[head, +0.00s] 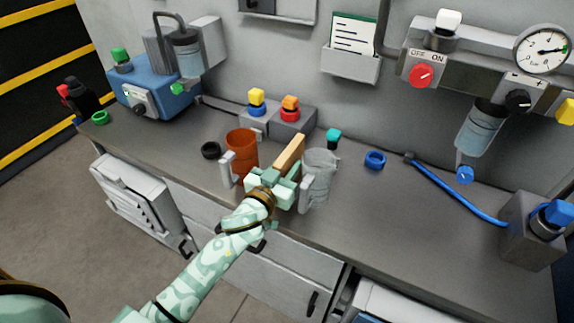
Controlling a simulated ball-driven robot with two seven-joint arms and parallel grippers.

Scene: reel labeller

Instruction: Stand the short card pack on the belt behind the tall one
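I see no belt and no pack that I can make out as the tall or the short card pack. My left gripper (283,174) reaches over the front of a grey bench between an orange mug and a clear grey jug. A tan oblong block (291,151) sticks out from between its fingers, and the gripper looks shut on it. The fingers hide the block's near end. I cannot tell whether the block is a card pack or whether it touches the bench. My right gripper is not in view.
The orange mug (241,146) and clear jug (319,172) flank the gripper closely. A blue ring (375,159) and blue hose (450,191) lie to the right. A black ring (211,150) lies left; a button box (286,119) stands behind. The right-front bench top is clear.

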